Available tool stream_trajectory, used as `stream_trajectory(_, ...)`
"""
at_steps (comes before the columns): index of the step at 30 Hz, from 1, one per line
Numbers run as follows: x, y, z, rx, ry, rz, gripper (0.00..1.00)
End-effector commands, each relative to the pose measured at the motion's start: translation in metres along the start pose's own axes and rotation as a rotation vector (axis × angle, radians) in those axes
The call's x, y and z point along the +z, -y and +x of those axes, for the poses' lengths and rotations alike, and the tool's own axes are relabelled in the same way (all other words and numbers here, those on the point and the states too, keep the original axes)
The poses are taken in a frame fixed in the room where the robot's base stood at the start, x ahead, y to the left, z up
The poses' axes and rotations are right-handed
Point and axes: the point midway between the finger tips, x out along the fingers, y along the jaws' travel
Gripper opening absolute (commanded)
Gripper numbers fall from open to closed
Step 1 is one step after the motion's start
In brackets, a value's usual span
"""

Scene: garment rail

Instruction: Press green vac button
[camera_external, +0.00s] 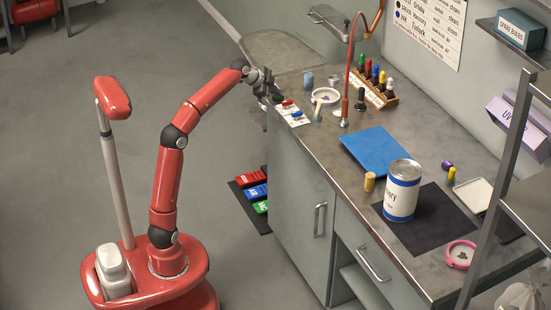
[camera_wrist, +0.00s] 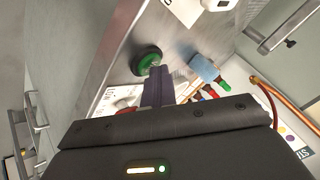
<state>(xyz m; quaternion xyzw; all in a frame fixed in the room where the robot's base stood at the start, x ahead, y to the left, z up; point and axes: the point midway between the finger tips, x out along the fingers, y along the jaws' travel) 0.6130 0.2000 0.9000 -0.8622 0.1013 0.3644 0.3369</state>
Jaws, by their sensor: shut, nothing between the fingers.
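A round green button (camera_wrist: 146,60) with a dark collar sits on the grey metal surface in the wrist view. My gripper (camera_wrist: 157,72) is shut and empty, its dark fingertips at the lower right edge of the green button. I cannot tell whether they touch it. In the external view my gripper (camera_external: 276,97) is at the bench's near left edge, beside a white plate (camera_external: 293,117) with a red button (camera_external: 287,103) and a blue button (camera_external: 297,114). No green button shows there; my gripper may hide it.
The bench top (camera_external: 335,150) holds a blue sheet (camera_external: 377,151), a large can (camera_external: 402,190) and a bottle rack (camera_external: 376,91). A red-hosed stand (camera_external: 345,108) rises behind the plate. Red, blue and green blocks (camera_external: 261,207) with white lettering lie on a floor mat beside the cabinet.

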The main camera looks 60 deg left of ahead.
Motion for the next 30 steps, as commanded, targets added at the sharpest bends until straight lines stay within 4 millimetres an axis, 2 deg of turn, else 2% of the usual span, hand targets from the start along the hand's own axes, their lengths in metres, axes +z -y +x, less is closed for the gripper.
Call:
stream_trajectory(14, -0.004, 0.005, -0.005, 0.001, 0.001, 0.0, 0.0)
stream_trajectory(30, -0.032, 0.032, -0.043, 0.0, 0.0, 0.0, 0.0)
